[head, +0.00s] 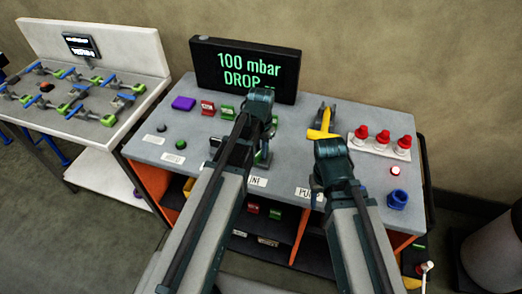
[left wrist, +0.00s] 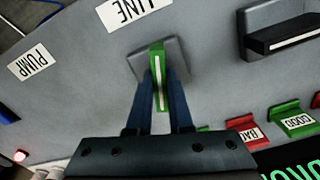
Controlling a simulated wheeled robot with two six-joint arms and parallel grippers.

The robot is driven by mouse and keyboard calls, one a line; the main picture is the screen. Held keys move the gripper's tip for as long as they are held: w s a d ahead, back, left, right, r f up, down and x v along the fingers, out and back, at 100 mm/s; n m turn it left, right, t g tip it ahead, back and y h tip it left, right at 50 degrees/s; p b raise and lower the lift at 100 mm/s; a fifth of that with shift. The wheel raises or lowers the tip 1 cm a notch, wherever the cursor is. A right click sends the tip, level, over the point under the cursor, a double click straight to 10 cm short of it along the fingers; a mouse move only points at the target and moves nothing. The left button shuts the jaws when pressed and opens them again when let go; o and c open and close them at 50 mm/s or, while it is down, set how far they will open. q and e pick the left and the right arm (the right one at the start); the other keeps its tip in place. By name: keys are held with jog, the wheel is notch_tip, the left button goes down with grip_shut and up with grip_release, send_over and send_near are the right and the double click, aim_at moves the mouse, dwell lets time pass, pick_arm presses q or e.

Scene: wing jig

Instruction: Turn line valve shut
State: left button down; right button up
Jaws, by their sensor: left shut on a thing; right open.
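The line valve has a green handle (left wrist: 157,72) with a white stripe, on a grey square base, beside the LINE label (left wrist: 135,10) in the left wrist view. The handle lies nearly upright in that picture, its outer end towards the label. My left gripper (left wrist: 160,88) is shut on the handle, one blue finger on each side. In the head view my left gripper (head: 264,145) hides most of the valve. My right gripper (head: 328,150) is open near a yellow handle (head: 322,134); its fingertips are hard to make out.
A display (head: 246,69) reads "100 mbar DROP" at the bench's back. Red and green tags (head: 208,107), a purple block (head: 183,104) and a white strip with red knobs (head: 380,143) stand on the bench. A blue ring-like part (head: 398,199) is at right. Another table (head: 88,125) stands left.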

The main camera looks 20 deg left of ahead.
pick_arm(q)
jog(key=m, duration=1.1)
jog(key=shift+m, duration=1.9)
jog(key=c, duration=0.8)
grip_release()
jog(key=shift+r, duration=0.1)
